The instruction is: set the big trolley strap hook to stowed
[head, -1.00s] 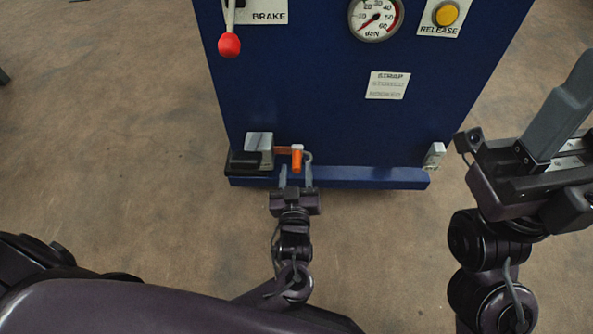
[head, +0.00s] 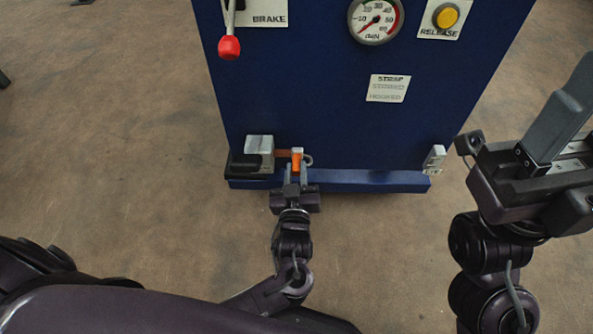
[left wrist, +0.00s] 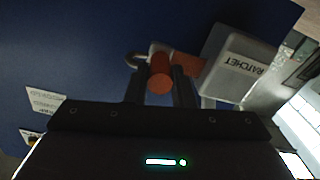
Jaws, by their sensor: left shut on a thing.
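The strap hook is a small grey hook (head: 308,160) with an orange grip (head: 296,162), low on the front of the blue trolley (head: 330,110). A short orange strap (head: 282,153) runs from it left to the grey ratchet box (head: 259,145). My left gripper (head: 296,174) is shut on the orange grip. In the left wrist view the grip (left wrist: 160,76) sits between the two dark fingers, with the hook (left wrist: 135,59) to its left and the ratchet (left wrist: 238,65) to its right. My right gripper (head: 565,120) is at the right, away from the trolley; its fingertips are not clearly shown.
A small grey bracket (head: 434,157) sits at the trolley's lower right. A strap label (head: 388,88), red-knobbed brake lever (head: 229,46), gauge (head: 376,20) and yellow release button (head: 445,15) are higher up. A blue ledge (head: 370,181) runs along the bottom. The floor in front is clear.

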